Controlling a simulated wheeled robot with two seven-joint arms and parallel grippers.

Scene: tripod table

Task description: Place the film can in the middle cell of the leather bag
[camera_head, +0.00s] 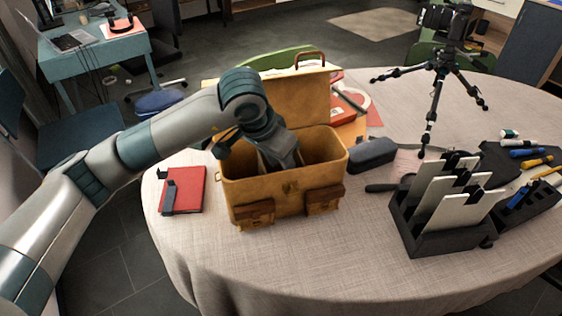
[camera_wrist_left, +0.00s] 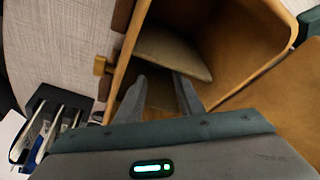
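The tan leather bag (camera_head: 283,192) stands open on the round table, its lid raised at the back. My left gripper (camera_head: 281,160) reaches down into it from above, and the bag's front wall hides its fingertips. In the left wrist view the two fingers of the gripper (camera_wrist_left: 160,88) are apart inside the bag (camera_wrist_left: 240,45), with nothing visible held between them. A padded divider (camera_wrist_left: 172,50) lies just beyond the fingertips. I cannot make out the film can in either view. My right gripper is not in view.
A red notebook (camera_head: 183,190) lies left of the bag. A dark grey case (camera_head: 371,155) sits to its right. A black rack with pale plates (camera_head: 445,200) stands at the right, and a camera tripod (camera_head: 436,95) behind it. The table front is clear.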

